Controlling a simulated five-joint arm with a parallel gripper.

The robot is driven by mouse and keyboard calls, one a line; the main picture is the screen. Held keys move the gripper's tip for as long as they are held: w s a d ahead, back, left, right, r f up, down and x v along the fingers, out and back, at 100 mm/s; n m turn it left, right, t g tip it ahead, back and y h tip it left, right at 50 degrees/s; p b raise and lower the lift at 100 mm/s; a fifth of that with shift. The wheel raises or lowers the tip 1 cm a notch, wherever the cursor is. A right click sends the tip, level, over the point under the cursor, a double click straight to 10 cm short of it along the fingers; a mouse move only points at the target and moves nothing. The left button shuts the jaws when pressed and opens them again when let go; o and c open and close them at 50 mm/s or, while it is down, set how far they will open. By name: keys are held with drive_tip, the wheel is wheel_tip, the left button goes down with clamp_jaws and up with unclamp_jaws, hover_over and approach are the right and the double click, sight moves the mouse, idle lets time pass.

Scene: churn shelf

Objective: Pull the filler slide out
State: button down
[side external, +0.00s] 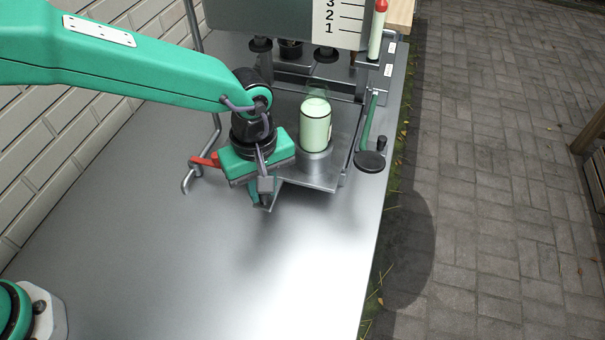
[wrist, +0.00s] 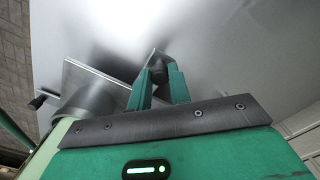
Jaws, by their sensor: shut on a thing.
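The filler slide (side external: 322,178) is a flat metal plate that sticks out from under the filler at the back of the bench. A pale green jar (side external: 316,126) stands upright on it, on a round metal seat. My gripper (side external: 263,198) is at the slide's near left corner. The slide's metal edge (wrist: 92,82) shows just left of the fingers there. Its attachment to the knob is hidden.
A red-handled bent pipe (side external: 204,160) stands close left of my gripper. A green lever with a black round end (side external: 369,160) is right of the slide. A numbered panel (side external: 340,20) hangs above. The metal bench (side external: 190,250) in front is clear.

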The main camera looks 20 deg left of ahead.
drive_tip(key=s, duration=0.6)
drive_tip(key=shift+s, duration=0.4)
drive_tip(key=shift+d+r, duration=0.1)
drive_tip(key=c, duration=1.3)
unclamp_jaws()
drive_tip(key=shift+r, duration=3.85)
